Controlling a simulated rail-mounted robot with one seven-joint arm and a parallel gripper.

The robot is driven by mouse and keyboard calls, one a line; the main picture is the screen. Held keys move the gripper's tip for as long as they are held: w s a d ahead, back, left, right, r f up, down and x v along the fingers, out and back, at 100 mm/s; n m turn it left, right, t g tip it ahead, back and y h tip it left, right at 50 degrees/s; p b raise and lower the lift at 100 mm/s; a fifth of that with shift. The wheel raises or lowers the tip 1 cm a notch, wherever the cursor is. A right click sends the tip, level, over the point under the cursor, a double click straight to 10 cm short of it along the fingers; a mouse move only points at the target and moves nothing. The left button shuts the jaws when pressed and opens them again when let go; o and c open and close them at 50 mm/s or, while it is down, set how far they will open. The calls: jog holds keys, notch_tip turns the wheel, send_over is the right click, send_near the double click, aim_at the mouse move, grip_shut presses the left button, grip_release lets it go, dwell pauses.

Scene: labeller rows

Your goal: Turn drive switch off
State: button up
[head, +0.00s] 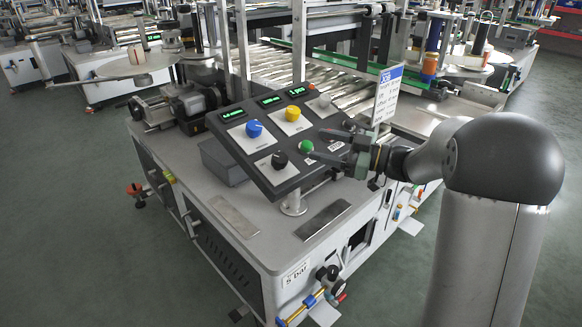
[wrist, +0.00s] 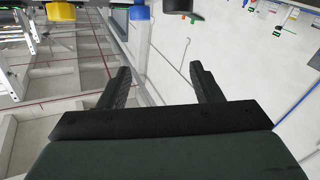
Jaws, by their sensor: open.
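A dark tilted control panel (head: 270,140) stands on the machine in the head view. It carries a blue knob (head: 254,129), a yellow knob (head: 292,113), a black knob (head: 279,161), a green button (head: 306,146) and a small grey knob (head: 324,101). Their labels are too small to read, so I cannot tell which is the drive switch. My gripper (head: 322,146) is open and empty at the panel's right side, near the green button. In the wrist view its fingers (wrist: 163,78) are apart with nothing between them; yellow (wrist: 60,11), blue (wrist: 139,12) and black (wrist: 178,5) knobs show at the top edge.
Three green displays line the panel's top edge. A white job sheet (head: 387,95) stands upright just behind my gripper. A grey bin (head: 222,162) sits left of the panel, and rollers (head: 345,85) lie behind it.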

jog(key=s+a+f+m+t+h+b, duration=0.1)
jog(key=s+f+m+t+h+b, duration=0.15)
jog(key=s+m+t, duration=0.3)
jog(key=m+t+h, duration=0.3)
jog(key=m+h, duration=0.1)
jog(key=m, duration=0.1)
send_near(285, 165)
jog(key=shift+n, duration=0.25)
jog(key=p+x, duration=0.2)
jog(key=x, duration=1)
jog(key=shift+a, duration=0.1)
jog(key=shift+g, duration=0.25)
jog(key=c, duration=1)
